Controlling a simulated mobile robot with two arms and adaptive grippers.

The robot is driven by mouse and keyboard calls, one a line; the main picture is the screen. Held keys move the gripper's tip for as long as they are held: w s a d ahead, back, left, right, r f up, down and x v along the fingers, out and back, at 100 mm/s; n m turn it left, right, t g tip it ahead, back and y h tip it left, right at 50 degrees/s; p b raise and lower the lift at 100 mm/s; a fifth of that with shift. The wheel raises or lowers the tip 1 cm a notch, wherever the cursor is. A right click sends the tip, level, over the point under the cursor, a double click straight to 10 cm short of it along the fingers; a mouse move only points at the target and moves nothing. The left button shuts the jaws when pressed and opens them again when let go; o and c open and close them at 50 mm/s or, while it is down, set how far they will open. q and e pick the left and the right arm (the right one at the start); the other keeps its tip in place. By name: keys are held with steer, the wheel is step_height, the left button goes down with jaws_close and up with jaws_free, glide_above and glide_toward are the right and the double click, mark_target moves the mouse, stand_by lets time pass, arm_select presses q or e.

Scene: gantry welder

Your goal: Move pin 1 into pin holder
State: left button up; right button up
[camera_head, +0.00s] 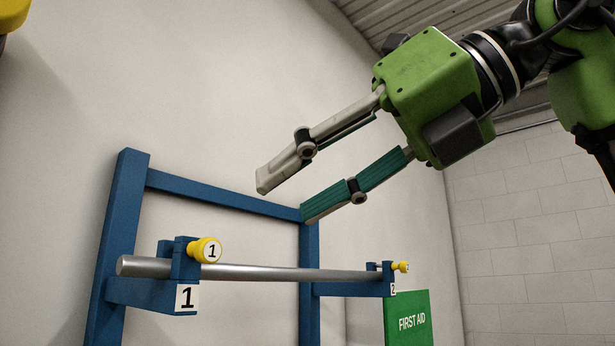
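Pin 1 (206,250) is a yellow knob marked "1". It sits at the left bracket (185,262) of a blue frame (117,225), above a white label "1" (187,298). The bracket at pin 1 is the only holder for it that I can make out. A second yellow pin (400,267) is at the right bracket, by a label "2". My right gripper (282,200) is open and empty. Its two fingers point down-left, above and right of pin 1 in the picture, apart from it. My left gripper is not in view.
A silver bar (285,274) runs across the frame through both brackets. A green first aid sign (408,318) is at the lower right. A pale wall stands behind the frame. A yellow object (12,15) is cut off at the top left.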

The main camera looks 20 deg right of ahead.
mark_target(215, 242)
steer(key=p+x, duration=0.3)
steer(key=x, duration=0.9)
steer(key=shift+w+a+f, duration=0.1)
steer(key=shift+w+a, duration=0.1)
steer(key=shift+a, duration=0.2)
steer(key=c, duration=1)
jaws_close()
